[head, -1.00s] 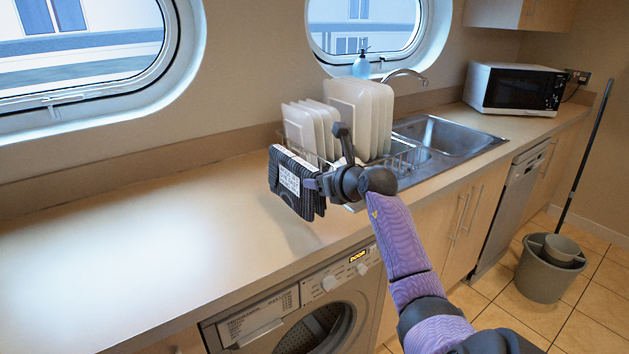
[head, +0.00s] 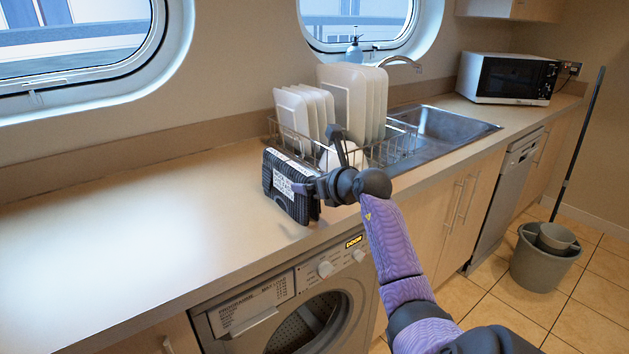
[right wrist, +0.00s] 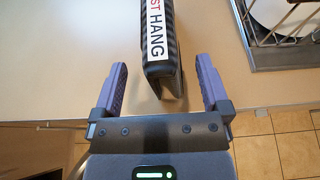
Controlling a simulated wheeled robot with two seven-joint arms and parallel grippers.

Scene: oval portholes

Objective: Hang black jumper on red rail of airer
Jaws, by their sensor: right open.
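The black jumper (head: 283,196) is a dark, ribbed, folded bundle with a white label. It stands on edge on the worktop, just left of the dish rack. In the right wrist view, the jumper (right wrist: 161,74) shows a label reading "HANG" and its near end lies between the fingers. My right gripper (head: 320,160) is open, with a gap between each finger and the jumper in the wrist view (right wrist: 161,84). My left gripper is not in view. No airer or red rail shows in these frames.
A wire dish rack (head: 400,150) with white plates (head: 352,100) stands close right of the jumper, before the sink (head: 450,128). The worktop (head: 130,220) to the left is clear. A washing machine (head: 290,310) sits below. A bucket (head: 545,262) stands on the floor.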

